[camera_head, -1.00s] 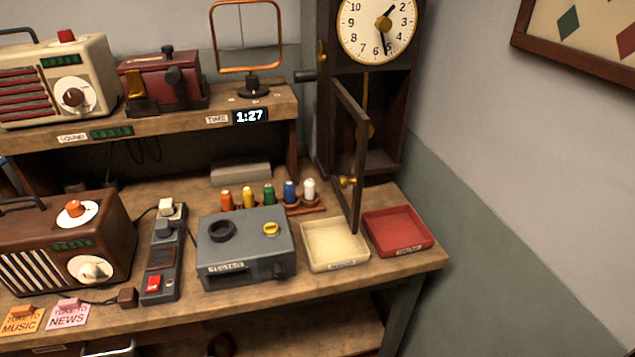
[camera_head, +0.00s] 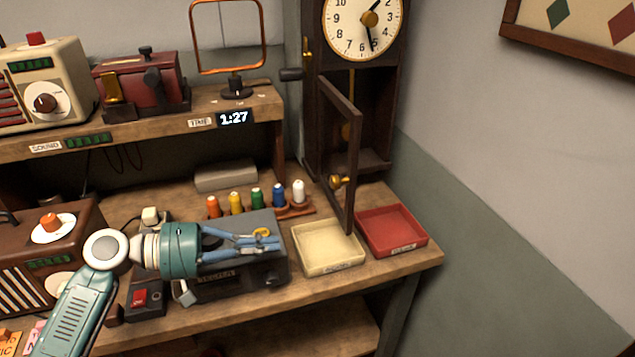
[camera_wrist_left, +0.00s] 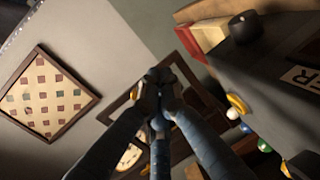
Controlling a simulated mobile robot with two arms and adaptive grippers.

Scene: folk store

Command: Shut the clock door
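The clock door (camera_head: 355,165) is a dark wooden frame. It stands open, swung out from the tall dark clock case (camera_head: 312,110) toward the bench front, with its lower end by the cream tray. A brass knob (camera_head: 338,181) sits low on the door. The white clock face (camera_head: 362,22) is above the open case; part of it shows in the left wrist view (camera_wrist_left: 130,157). My left gripper (camera_head: 278,243) is over the grey tester, left of the door and apart from it. Its blue fingers converge and their tips look together, with nothing between them. My right gripper is not in view.
The cream tray (camera_head: 326,268) and red tray (camera_head: 418,252) lie below the door. Several thread spools (camera_head: 257,200) stand behind the grey tester (camera_head: 272,275). A dark crank handle (camera_head: 291,74) sticks out left of the clock. The space right of the bench is clear.

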